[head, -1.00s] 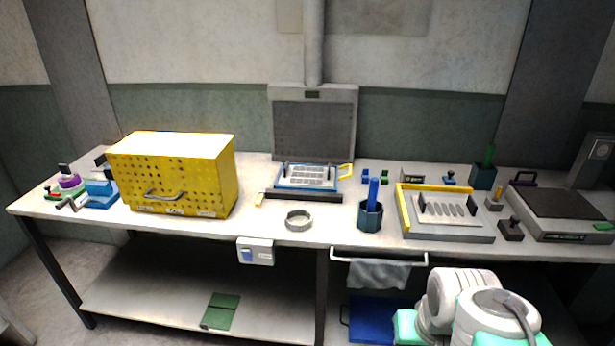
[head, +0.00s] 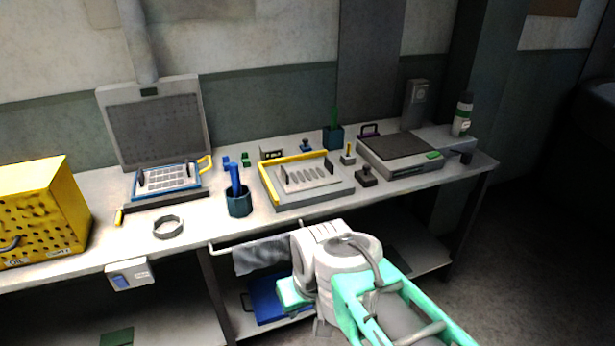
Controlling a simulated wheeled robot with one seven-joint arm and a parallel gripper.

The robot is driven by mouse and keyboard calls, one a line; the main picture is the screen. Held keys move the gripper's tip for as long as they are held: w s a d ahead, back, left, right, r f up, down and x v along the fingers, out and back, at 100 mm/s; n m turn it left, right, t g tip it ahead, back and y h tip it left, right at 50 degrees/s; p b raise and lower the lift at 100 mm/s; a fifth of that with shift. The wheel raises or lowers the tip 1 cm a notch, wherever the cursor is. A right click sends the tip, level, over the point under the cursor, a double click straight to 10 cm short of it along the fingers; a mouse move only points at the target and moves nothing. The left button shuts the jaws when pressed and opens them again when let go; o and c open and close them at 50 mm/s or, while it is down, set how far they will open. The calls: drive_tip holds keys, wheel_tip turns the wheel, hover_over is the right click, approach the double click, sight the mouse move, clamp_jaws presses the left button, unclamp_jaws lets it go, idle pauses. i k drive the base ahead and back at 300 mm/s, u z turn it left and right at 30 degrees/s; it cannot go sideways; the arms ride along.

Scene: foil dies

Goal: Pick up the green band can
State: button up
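A pale can with a green band (head: 461,116) stands upright at the far right end of the workbench. It is on or just behind a grey ledge beside the flat grey device; its exact footing is hard to tell. My white and mint-green arm shows at the bottom, in front of the bench, and runs out of the picture at the lower right. My gripper is not in view.
The bench (head: 478,167) carries a grey device with a dark plate (head: 400,147), a yellow-edged tray (head: 318,195), a pen cup (head: 239,204), a metal ring (head: 168,227), an open press (head: 155,130) and a yellow box (head: 40,212). Floor right of the bench looks clear.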

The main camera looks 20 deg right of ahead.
sight(461, 121)
drive_tip(key=z, duration=2.2)
drive_tip(key=i, duration=2.95)
drive_tip(key=u, duration=3.7)
